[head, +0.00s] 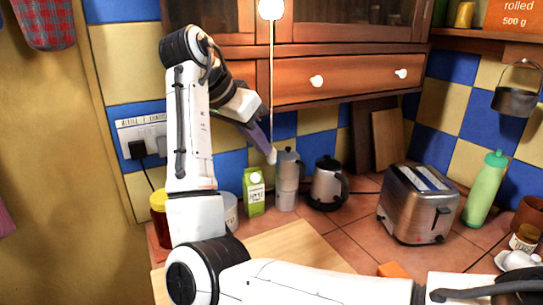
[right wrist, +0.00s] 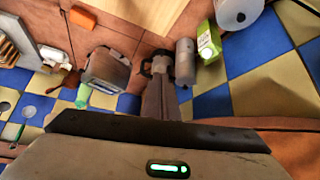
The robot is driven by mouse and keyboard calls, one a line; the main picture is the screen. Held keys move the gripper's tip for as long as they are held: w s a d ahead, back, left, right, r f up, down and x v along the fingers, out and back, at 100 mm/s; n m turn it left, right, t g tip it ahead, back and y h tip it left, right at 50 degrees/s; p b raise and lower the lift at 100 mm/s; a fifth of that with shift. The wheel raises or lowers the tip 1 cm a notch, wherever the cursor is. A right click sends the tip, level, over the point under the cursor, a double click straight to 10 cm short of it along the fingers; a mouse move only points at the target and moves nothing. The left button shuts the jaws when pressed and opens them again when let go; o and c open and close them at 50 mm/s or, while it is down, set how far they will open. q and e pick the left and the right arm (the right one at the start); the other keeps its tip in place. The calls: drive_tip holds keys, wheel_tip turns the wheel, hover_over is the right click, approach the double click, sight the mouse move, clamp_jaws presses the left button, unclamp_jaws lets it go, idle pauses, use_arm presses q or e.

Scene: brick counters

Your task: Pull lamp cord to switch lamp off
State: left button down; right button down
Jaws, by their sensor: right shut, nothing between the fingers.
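A thin pale lamp cord (head: 272,85) hangs straight down in front of the wooden cabinet in the head view. At its top is a glowing white round lamp (head: 271,8), cut by the frame edge. A small white knob (head: 272,157) is at the cord's lower end. My right gripper (head: 264,146) is shut and empty, its fingertips pointing down right beside the cord just above the knob; I cannot tell whether they touch. Its shut fingers also show in the right wrist view (right wrist: 159,85), where I cannot make out the cord. My left gripper is not in view.
Cabinet drawers (head: 345,80) are behind the cord. A bare wooden board (head: 290,250) lies on the tiled counter.

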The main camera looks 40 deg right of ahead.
drive_tip(key=shift+d+f, duration=0.35)
drive_tip(key=shift+f, duration=0.1)
drive_tip(key=shift+s+d+f, duration=0.1)
drive_tip(key=shift+f, duration=0.15)
drive_tip(key=a, duration=0.3)
drive_tip(key=shift+r, duration=0.4)
drive_tip(key=shift+d+r, duration=0.1)
wheel_tip(320, 180, up, 10)
idle(0.5)
